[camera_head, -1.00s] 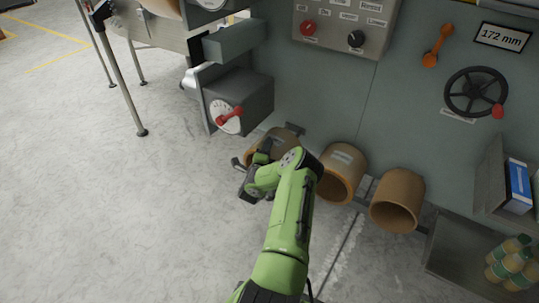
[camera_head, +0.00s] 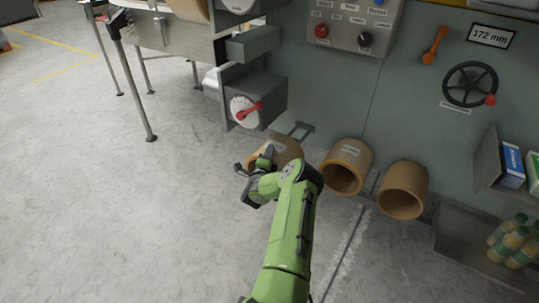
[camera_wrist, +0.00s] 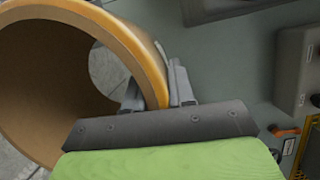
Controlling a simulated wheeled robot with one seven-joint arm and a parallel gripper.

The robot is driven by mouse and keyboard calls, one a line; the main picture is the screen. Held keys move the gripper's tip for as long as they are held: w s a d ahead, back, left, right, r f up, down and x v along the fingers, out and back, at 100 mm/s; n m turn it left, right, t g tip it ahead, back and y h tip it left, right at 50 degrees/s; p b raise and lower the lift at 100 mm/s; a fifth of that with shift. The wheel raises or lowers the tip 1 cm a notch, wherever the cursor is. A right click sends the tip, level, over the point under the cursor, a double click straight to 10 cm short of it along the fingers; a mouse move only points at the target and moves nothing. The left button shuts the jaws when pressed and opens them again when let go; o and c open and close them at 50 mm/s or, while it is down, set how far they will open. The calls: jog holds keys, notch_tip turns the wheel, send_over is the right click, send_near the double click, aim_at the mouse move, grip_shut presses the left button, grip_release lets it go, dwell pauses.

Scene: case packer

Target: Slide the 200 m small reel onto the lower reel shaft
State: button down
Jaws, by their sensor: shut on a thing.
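My gripper (camera_head: 254,165) is low in front of the machine, at the leftmost brown reel (camera_head: 285,150). In the wrist view my gripper (camera_wrist: 157,85) is shut on the wall of a hollow brown reel (camera_wrist: 40,55), one finger inside the bore and one outside. The bore opens to the left, with floor showing through it. My arm hides part of this reel in the head view, and its label is too small to read. A pale cylinder (camera_head: 211,78) shows behind the grey box with the red-handled dial; I cannot tell whether it is the lower reel shaft.
Two more brown reels, the middle one (camera_head: 346,166) and the right one (camera_head: 403,188), sit in a row along the machine's foot. A grey box with a dial (camera_head: 247,108) juts out above left. Bottles (camera_head: 508,243) stand at lower right.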

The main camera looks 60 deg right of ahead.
jog(key=shift+a+f+b, duration=0.3)
jog(key=shift+a+f, duration=0.1)
jog(key=shift+f, duration=0.4)
jog(key=shift+a+f+b, duration=0.25)
jog(key=shift+a+f, duration=0.1)
jog(key=shift+f, duration=0.4)
